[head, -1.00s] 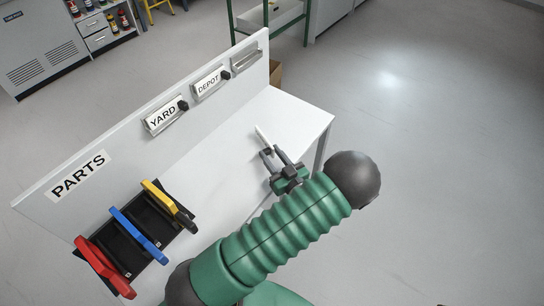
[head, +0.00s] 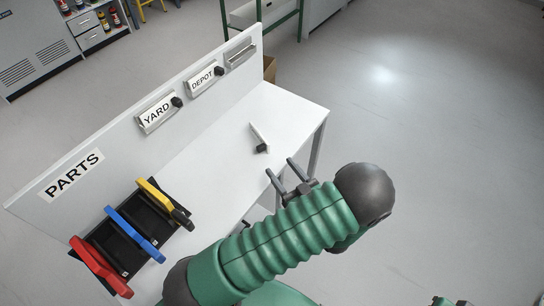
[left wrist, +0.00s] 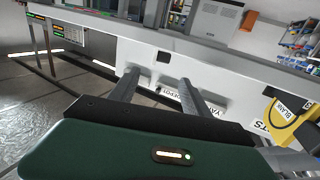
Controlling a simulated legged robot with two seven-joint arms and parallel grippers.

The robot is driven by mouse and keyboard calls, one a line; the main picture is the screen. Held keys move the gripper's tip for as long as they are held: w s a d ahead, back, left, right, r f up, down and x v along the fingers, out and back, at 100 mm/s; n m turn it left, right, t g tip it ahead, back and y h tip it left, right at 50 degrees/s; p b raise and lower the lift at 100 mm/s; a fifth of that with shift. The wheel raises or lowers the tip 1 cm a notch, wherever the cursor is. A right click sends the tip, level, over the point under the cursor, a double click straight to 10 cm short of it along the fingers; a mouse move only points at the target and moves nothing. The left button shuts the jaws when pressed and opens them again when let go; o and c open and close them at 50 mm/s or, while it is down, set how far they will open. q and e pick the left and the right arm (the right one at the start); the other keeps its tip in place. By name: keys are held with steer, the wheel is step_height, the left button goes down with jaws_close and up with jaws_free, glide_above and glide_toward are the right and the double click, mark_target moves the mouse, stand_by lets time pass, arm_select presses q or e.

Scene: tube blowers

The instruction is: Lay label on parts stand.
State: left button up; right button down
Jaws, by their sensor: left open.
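The label (head: 257,133), a thin white plate with a black knob near its lower end, rests on the white bench top near its right end. The black knob (left wrist: 163,57) also shows just beyond my fingertips in the left wrist view. My left gripper (head: 279,167) is open and empty at the bench's front edge, apart from the label. Its two fingers also show in the left wrist view (left wrist: 159,77). The white stand has a back panel (head: 120,145) marked PARTS at its left end. My right gripper's fingers are not visible.
The back panel carries a YARD plate (head: 156,113), a DEPOT plate (head: 204,77) and an empty metal holder (head: 240,56). Red (head: 101,269), blue (head: 135,234) and yellow (head: 160,198) pieces sit in a black rack. The middle of the bench is clear.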

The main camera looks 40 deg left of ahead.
arm_select(q)
steer(key=w+d+m+t+h, duration=0.3)
steer(key=w+d+m+h, duration=0.5)
steer(key=d+h, duration=0.6)
steer(key=s+a+r+m+g+h+p, duration=0.1)
steer(key=s+r+m+g, duration=0.1)
steer(key=s, duration=0.6)
steer(key=s+a+r+m+g+h+p, duration=0.1)
steer(key=s+r+m+g+h+p, duration=0.1)
steer(key=s, duration=0.6)
steer(key=m+g, duration=0.1)
steer(key=m, duration=0.1)
steer(key=shift+s+r+m, duration=0.15)
steer(key=shift+r+m, duration=0.1)
steer(key=shift+m, duration=0.15)
